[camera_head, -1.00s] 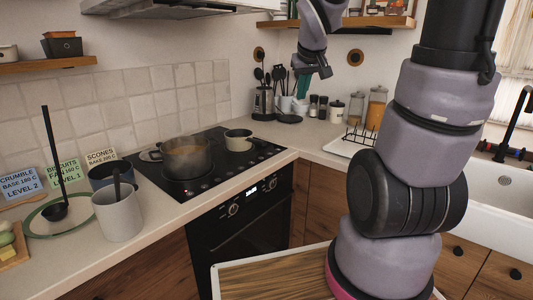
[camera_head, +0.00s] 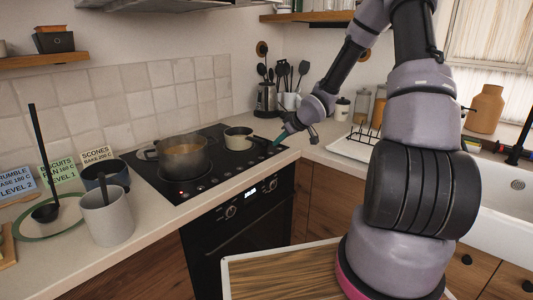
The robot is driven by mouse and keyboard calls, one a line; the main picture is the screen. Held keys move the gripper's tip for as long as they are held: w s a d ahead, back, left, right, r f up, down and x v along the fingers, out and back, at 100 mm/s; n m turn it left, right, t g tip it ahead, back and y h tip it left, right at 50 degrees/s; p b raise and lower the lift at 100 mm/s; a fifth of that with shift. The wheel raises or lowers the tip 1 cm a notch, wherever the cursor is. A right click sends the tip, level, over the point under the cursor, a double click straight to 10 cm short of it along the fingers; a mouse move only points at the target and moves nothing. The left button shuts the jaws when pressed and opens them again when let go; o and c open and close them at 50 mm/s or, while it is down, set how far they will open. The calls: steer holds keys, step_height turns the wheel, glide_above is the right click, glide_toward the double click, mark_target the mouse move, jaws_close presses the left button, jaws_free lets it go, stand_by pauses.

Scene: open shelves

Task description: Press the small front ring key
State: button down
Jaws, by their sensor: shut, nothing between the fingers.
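The black hob (camera_head: 225,170) is set in the counter, with a row of small key marks along its front edge. I cannot tell from their size which key belongs to the small front ring. A large steel pot (camera_head: 183,160) and a small pan (camera_head: 238,140) stand on the hob. My gripper (camera_head: 276,141) has teal fingertips that look shut and empty. It points down and left over the hob's right end, close to the right end of the key row. I cannot tell whether the tips touch the surface.
The oven (camera_head: 240,215) is below the hob. A grey cup (camera_head: 107,215), a dark mug (camera_head: 103,175) and recipe cards (camera_head: 97,155) stand left of the hob. A utensil holder (camera_head: 266,98), a dish rack (camera_head: 362,143) and the sink (camera_head: 500,220) lie to the right.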

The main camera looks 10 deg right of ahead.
mark_target(259, 157)
steer(key=shift+w+a+f, duration=0.15)
steer(key=shift+w+f, duration=0.05)
steer(key=shift+f, duration=0.1)
steer(key=x, duration=1)
